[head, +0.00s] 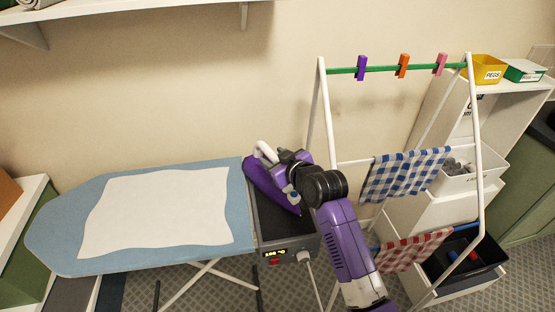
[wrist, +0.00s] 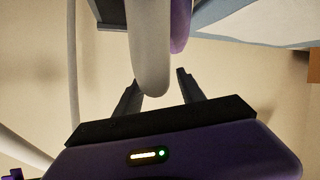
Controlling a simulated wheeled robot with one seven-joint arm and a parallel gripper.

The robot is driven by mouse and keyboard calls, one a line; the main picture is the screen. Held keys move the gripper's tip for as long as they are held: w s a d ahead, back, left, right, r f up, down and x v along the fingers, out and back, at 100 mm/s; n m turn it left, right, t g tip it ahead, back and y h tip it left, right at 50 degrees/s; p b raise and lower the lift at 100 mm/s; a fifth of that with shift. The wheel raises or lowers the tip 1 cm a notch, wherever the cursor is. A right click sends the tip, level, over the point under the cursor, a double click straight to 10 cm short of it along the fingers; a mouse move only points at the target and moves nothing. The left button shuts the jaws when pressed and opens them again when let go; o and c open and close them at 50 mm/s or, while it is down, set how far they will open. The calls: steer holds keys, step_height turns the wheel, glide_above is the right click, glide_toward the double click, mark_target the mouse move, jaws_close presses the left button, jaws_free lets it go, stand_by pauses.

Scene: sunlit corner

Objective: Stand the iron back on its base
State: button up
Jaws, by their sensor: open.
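The purple iron (head: 260,180) is at the dark base (head: 268,230) on the right end of the blue ironing board (head: 70,220). Its pale handle (head: 264,149) shows at the upper left of my gripper. My arm hides part of the iron, so I cannot tell exactly how it rests. My gripper (wrist: 158,82) is open. In the wrist view the pale handle (wrist: 150,45) reaches down between the two dark fingers, with gaps visible beside it. The iron's purple body (wrist: 181,25) shows behind the handle. The base has a lit display on its front.
A white drying rack (head: 328,120) with pegs and checked cloths (head: 405,174) stands close to the right of my arm. A white cloth (head: 155,210) lies flat on the board. Shelves with bins (head: 465,178) stand behind the rack. A wall shelf (head: 120,12) is above.

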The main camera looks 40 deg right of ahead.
steer(key=b+v, duration=0.1)
steer(key=v, duration=1.1)
steer(key=s+a+f+y, duration=0.1)
steer(key=s+a+f, duration=0.7)
steer(key=s+a, duration=0.6)
steer(key=s+a+r+t+y, duration=0.1)
steer(key=s+a+r, duration=0.1)
steer(key=s, duration=0.6)
steer(key=s+a+r+n+y, duration=0.1)
steer(key=s+a+r+y, duration=0.1)
steer(key=s+a, duration=0.3)
steer(key=s, duration=0.3)
steer(key=shift+s+r+t, duration=0.15)
steer(key=shift+s+t, duration=0.25)
